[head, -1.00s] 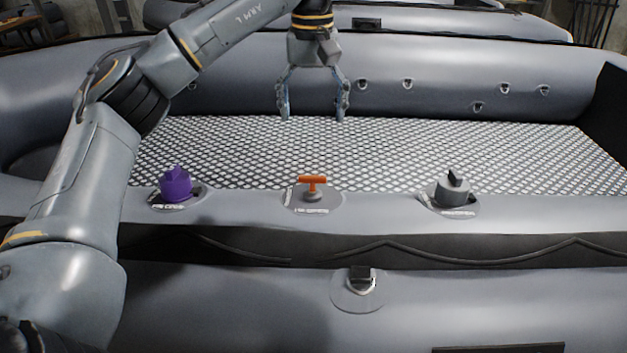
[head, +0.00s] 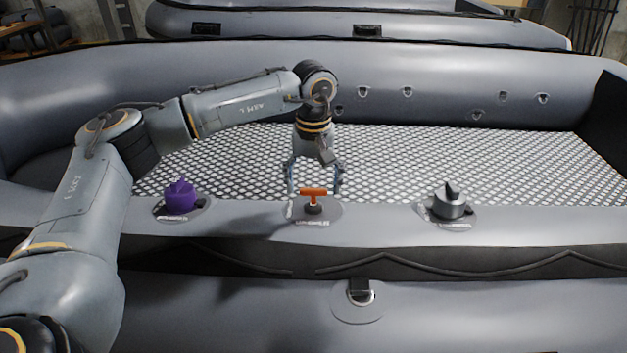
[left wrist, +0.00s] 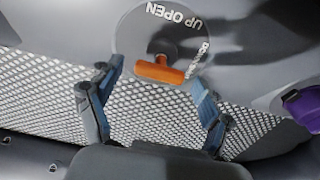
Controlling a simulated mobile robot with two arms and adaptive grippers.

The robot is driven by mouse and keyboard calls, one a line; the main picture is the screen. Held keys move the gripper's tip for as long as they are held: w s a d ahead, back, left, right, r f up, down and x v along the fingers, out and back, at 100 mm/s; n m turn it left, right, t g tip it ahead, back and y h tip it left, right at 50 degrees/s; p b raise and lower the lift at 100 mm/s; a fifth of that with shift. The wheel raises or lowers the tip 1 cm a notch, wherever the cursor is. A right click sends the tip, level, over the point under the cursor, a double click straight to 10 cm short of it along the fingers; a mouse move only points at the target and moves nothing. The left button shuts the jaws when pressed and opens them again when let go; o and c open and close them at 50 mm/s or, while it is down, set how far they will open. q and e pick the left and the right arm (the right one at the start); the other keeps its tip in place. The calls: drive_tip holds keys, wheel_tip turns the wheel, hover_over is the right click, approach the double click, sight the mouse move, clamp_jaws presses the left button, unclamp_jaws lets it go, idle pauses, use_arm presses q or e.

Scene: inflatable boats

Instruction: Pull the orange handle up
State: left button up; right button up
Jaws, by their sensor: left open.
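The orange T-shaped handle (head: 313,192) stands on a grey round base on the near tube of the boat, in the middle of the head view. In the left wrist view the orange handle (left wrist: 159,70) lies ahead of the fingertips, beside printed letters that read "UP OPEN". My left gripper (head: 314,188) points down just behind the handle, with its fingers spread to either side. In the left wrist view the left gripper (left wrist: 160,85) is open and empty, and the handle shows between its tips, seemingly untouched. My right gripper is in neither view.
A purple knob (head: 180,196) stands left of the handle and a grey knob (head: 450,202) stands right of it. The purple knob also shows at the right of the left wrist view (left wrist: 304,106). The patterned boat floor (head: 480,165) is clear.

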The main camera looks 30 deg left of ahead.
use_arm(q)
drive_tip(key=shift+c, duration=0.4)
clamp_jaws()
drive_tip(key=r, duration=0.1)
drive_tip(key=r+p, duration=0.1)
drive_tip(key=shift+w+a+r, duration=0.1)
drive_tip(key=shift+w+r, duration=0.2)
drive_tip(key=shift+r, duration=0.05)
drive_tip(key=shift+w+r, duration=0.1)
drive_tip(key=shift+r, duration=0.1)
drive_tip(key=shift+c, duration=1.2)
unclamp_jaws()
drive_tip(key=o, duration=0.3)
